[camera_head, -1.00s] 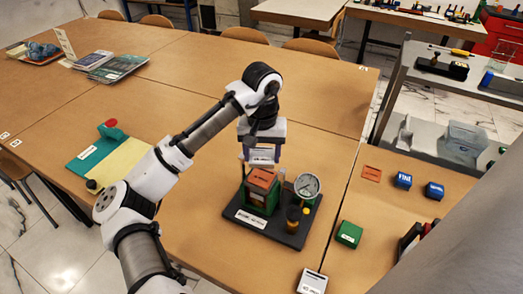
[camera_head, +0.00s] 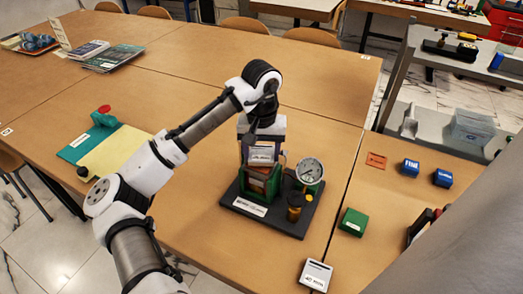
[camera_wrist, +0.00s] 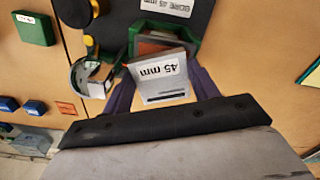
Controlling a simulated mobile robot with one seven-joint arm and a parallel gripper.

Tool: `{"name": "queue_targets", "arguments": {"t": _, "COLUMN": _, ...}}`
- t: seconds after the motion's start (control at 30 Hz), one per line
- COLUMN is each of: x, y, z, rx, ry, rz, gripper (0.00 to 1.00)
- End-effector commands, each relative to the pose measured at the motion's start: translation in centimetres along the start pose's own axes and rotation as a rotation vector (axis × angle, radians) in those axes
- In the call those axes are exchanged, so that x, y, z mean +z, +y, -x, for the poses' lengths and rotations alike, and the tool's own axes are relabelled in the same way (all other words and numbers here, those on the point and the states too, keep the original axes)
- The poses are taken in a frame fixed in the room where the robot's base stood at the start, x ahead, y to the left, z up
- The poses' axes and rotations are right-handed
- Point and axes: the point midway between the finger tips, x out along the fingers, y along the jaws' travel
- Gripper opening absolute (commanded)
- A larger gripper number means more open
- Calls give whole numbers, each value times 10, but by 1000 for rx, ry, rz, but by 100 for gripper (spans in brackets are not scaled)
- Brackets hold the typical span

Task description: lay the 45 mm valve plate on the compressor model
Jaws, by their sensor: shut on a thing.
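A grey-white plate marked 45 mm (camera_wrist: 160,78) is held between the purple fingers of my gripper (camera_wrist: 164,88). The plate also shows in the head view (camera_head: 262,154). My gripper is shut on it. The compressor model (camera_head: 272,218) has a black base, a green body with a reddish-brown part, a round gauge (camera_head: 309,171) and a brass-coloured knob. Its base label reads BORE 45 mm in the wrist view. The plate is over the green body and partly covers the reddish-brown part. I cannot tell whether they touch.
Another white-topped plate (camera_head: 316,275) lies at the front table edge. A green block (camera_head: 353,222), blue blocks (camera_head: 410,168) and an orange square (camera_head: 376,160) are on the right. A teal and yellow board (camera_head: 104,148) lies at left.

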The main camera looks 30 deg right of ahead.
Motion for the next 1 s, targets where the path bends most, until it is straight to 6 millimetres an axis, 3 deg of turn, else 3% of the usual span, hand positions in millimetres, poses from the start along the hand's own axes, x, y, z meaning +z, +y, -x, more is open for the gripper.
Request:
{"name": "queue_targets", "arguments": {"t": 0.7, "x": 0, "y": 0, "z": -13, "rx": 0, "ry": 0, "rz": 0, "gripper": 33}}
{"name": "queue_targets", "arguments": {"t": 0.73, "x": 0, "y": 0, "z": -12, "rx": 0, "ry": 0, "rz": 0, "gripper": 62}}
{"name": "queue_targets", "arguments": {"t": 0.9, "x": 0, "y": 0, "z": -12, "rx": 1, "ry": 0, "rz": -1, "gripper": 84}}
{"name": "queue_targets", "arguments": {"t": 1.0, "x": 0, "y": 1, "z": -12, "rx": 2, "ry": 1, "rz": -2, "gripper": 85}}
